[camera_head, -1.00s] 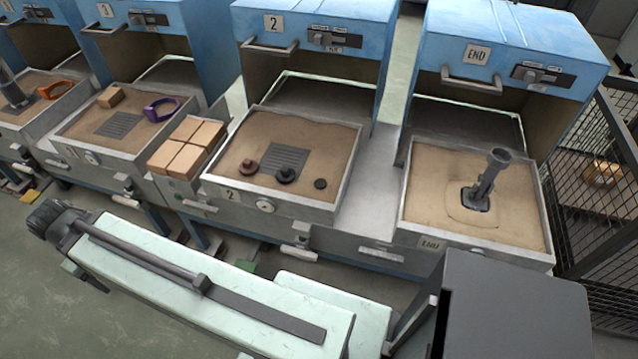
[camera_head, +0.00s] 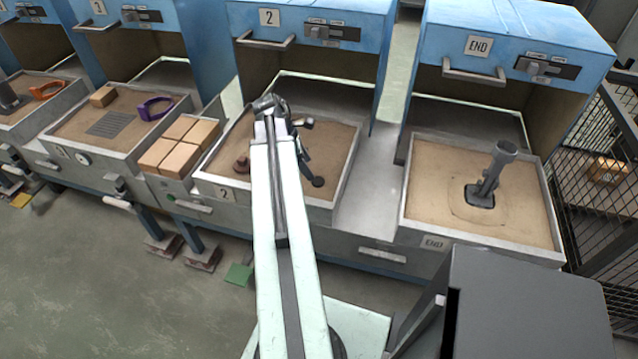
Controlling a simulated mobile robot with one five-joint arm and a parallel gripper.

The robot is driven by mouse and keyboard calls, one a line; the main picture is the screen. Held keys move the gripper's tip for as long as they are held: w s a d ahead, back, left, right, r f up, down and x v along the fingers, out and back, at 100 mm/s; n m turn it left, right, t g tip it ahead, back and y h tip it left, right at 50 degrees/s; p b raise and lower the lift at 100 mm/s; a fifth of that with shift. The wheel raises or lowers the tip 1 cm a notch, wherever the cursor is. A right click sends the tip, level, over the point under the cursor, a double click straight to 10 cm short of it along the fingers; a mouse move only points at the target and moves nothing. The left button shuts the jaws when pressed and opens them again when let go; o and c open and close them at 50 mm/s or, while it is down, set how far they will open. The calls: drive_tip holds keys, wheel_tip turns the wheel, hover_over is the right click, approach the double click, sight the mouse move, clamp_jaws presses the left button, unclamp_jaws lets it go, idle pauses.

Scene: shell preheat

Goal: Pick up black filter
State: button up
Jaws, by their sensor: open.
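Station 2's sand tray (camera_head: 348,160) holds small dark parts. A small flat black disc (camera_head: 318,182) lies on the sand at the right; it may be the black filter. A black round part on the grille at the tray's middle is now hidden behind my arm. A brown-red part (camera_head: 241,164) shows left of my arm. My gripper (camera_head: 308,168) is over the tray, right of my arm, pointing down close to the black disc. It is open, and its jaws are small and dark here. I cannot tell whether it touches the disc.
Cardboard-coloured blocks (camera_head: 180,142) stand left of the tray. The END tray (camera_head: 426,205) at right holds an upright grey tool (camera_head: 492,172). The blue station 2 hood (camera_head: 320,12) stands behind. A bare metal surface (camera_head: 368,195) lies between the trays.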

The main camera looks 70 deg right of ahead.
sight(318, 181)
drive_tip(key=shift+b+x, duration=1)
drive_tip(key=shift+x, duration=0.2)
drive_tip(key=b+x, duration=0.5)
drive_tip(key=shift+d+f, duration=0.2)
drive_tip(key=shift+f, duration=0.15)
drive_tip(key=shift+r, duration=0.2)
clamp_jaws()
wheel_tip(318, 181, up, 10)
drive_tip(key=p, duration=1)
